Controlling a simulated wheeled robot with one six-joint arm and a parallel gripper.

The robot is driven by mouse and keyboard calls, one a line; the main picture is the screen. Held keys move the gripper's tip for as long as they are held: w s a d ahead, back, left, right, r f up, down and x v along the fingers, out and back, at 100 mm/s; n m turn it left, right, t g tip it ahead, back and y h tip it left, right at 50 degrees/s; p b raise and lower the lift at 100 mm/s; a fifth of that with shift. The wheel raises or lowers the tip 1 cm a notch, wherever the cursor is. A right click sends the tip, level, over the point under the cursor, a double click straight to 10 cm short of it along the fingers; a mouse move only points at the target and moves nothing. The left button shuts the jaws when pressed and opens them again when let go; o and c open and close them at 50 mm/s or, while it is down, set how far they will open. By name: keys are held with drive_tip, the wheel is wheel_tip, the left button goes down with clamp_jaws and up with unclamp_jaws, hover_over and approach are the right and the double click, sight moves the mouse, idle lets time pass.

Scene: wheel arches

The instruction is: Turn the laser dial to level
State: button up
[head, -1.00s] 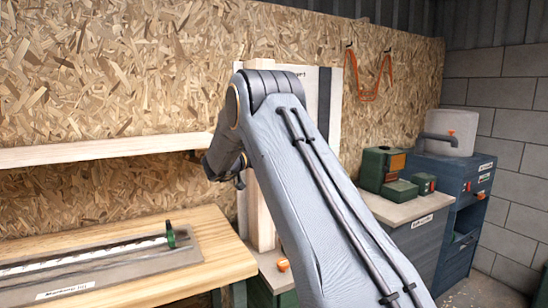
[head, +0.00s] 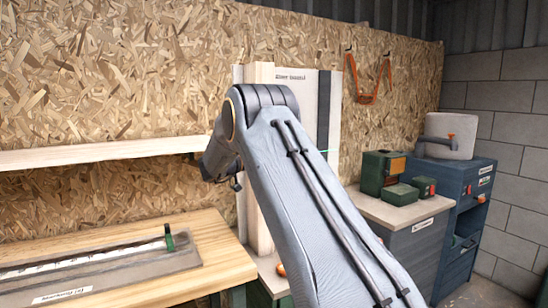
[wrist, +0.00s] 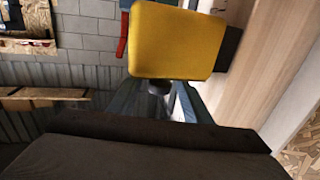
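A yellow block-shaped body (wrist: 176,40), likely the laser, fills the upper middle of the wrist view. A small dark round knob (wrist: 158,87) shows just below it; I cannot tell for sure whether this is the dial. A red part (wrist: 122,34) sits at the yellow body's left side. My gripper (wrist: 165,103) lies just under the yellow body, with grey parts close around the knob. Its fingertips are partly hidden, so contact and opening are unclear. In the head view my arm hides the laser and the gripper.
A pale labelled board (head: 291,80) stands against the chipboard wall (head: 110,60), with a short green line at its right edge. A wooden shelf (head: 100,155) and a workbench (head: 215,250) lie left. Green boxes (head: 380,172) stand on a cabinet at right.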

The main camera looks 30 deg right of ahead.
drive_tip(key=b+v, duration=0.2)
drive_tip(key=v, duration=0.5)
drive_tip(key=shift+s+a, duration=0.15)
drive_tip(key=shift+a, duration=0.2)
